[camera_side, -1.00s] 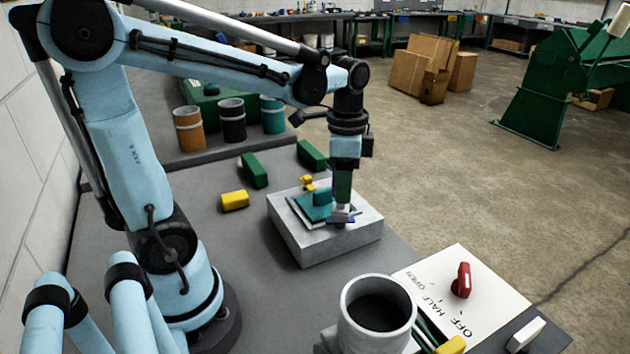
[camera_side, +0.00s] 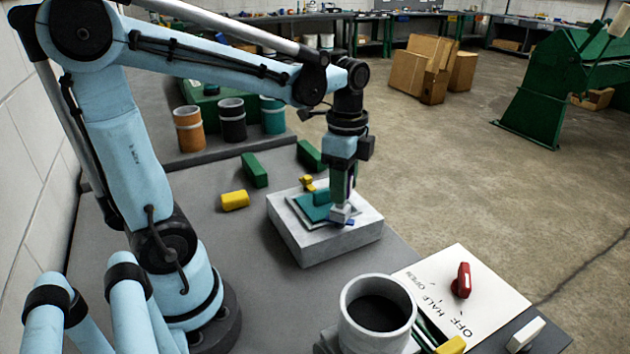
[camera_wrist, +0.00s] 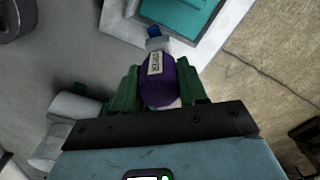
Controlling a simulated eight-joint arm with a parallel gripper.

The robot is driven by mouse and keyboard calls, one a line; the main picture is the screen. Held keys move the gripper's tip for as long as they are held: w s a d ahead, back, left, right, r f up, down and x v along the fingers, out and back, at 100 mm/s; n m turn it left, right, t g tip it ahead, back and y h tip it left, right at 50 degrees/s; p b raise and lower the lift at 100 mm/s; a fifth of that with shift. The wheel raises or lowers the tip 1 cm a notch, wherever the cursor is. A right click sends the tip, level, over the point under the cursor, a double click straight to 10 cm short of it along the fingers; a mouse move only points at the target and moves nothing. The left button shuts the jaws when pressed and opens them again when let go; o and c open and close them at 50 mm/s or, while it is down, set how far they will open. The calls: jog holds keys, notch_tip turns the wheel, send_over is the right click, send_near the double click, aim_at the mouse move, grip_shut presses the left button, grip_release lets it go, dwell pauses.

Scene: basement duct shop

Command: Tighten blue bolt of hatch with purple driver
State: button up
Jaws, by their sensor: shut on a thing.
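My gripper (camera_side: 342,192) is shut on the purple driver (camera_wrist: 157,83), which has a pale label on its handle. The driver points down at the near right part of the hatch block. Its grey tip meets the blue bolt (camera_side: 348,222), which also shows at the tip in the wrist view (camera_wrist: 153,32). Exactly how the tip sits on the bolt is hidden. The hatch (camera_side: 290,238) is a pale grey block with a teal panel (camera_side: 312,210) set in its top. A small yellow part (camera_side: 307,183) stands at the hatch's far edge.
A yellow block (camera_side: 235,200) and two green blocks (camera_side: 254,170) lie left of and behind the hatch. A grey round holder (camera_side: 378,312) and a white panel (camera_side: 450,290) with a red knob (camera_side: 462,280) stand in front. Several cans stand at the back.

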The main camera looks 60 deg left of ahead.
jog(key=m, duration=0.3)
jog(key=shift+m, duration=0.8)
jog(key=shift+s+m, duration=0.1)
jog(key=shift+m, duration=0.8)
jog(key=m, duration=0.2)
jog(key=shift+m, duration=0.3)
jog(key=shift+n, duration=0.9)
jog(key=shift+r, duration=2.5)
